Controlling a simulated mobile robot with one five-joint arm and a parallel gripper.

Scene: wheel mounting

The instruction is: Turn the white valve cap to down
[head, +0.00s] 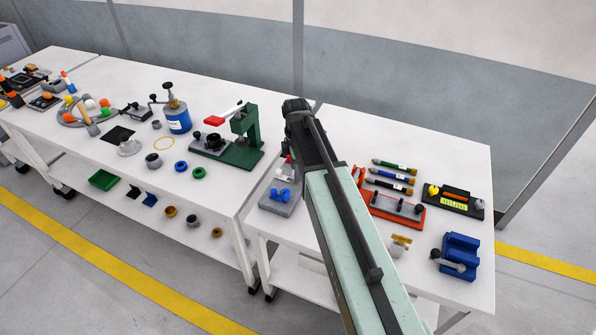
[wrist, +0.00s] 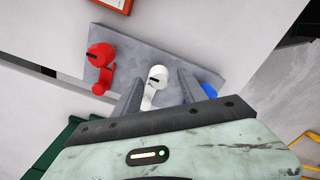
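A grey valve block (wrist: 138,45) carries a red, a white and a blue valve cap. In the wrist view the white valve cap (wrist: 157,75) has a round head with a dark slot, and its lever runs down toward my gripper. My gripper (wrist: 158,86) is open, with one finger on each side of the white cap; contact cannot be told.
The red cap (wrist: 101,56) is left of my fingers, and the blue cap (wrist: 210,90) is partly hidden behind the right finger. A green press (head: 246,140) stands on the neighbouring table. An orange-red tray (head: 395,211) lies right of my arm.

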